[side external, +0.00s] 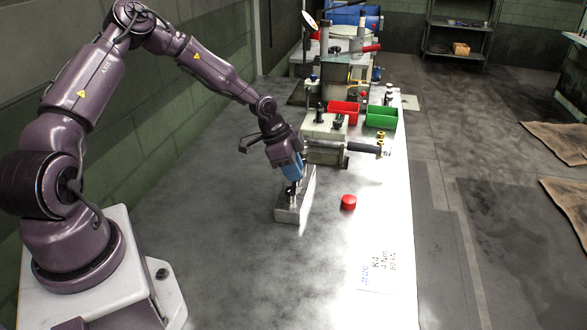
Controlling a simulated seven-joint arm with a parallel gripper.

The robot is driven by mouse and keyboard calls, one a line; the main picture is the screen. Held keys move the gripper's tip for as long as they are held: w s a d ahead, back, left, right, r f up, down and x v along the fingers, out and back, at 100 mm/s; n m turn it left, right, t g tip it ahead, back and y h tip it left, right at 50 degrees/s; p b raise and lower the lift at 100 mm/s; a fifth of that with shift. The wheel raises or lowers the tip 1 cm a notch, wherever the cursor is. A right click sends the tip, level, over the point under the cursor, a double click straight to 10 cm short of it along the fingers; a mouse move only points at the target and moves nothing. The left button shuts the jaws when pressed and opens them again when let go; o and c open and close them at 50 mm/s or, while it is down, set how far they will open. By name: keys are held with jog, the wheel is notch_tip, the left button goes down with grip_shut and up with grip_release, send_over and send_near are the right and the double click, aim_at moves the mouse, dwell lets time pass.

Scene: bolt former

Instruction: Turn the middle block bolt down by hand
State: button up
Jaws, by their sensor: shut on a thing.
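A pale metal block (294,213) stands on the grey bench in the middle of the side external view. My gripper (293,185) reaches down over the top of this block. Its blue part points down and its jaws are shut on a small dark bolt (291,193) at the block's top. The jaws and my wrist hide most of the bolt, so I cannot tell how far it sits in the block. Other bolts on the block are not clear at this size.
A red round cap (348,202) lies on the bench right of the block. Behind stands a machine (328,140) with a handle (364,149) reaching right. Red (343,113) and green (381,117) bins are farther back. The front bench surface (240,270) is clear.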

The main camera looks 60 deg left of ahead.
jog(key=m, duration=0.2)
jog(key=m+g+h, duration=0.1)
jog(key=m, duration=0.1)
jog(key=shift+w+a+m+g, duration=0.1)
jog(key=shift+w+m+g, duration=0.05)
jog(key=shift+m+g, duration=0.15)
jog(key=m+g, duration=0.1)
jog(key=m, duration=0.3)
jog(key=shift+w+h, duration=0.15)
jog(key=shift+h, duration=0.15)
jog(key=shift+a+m+g, duration=0.1)
jog(key=shift+m+g, duration=0.2)
jog(key=o, duration=0.9)
jog(key=v, duration=1.3)
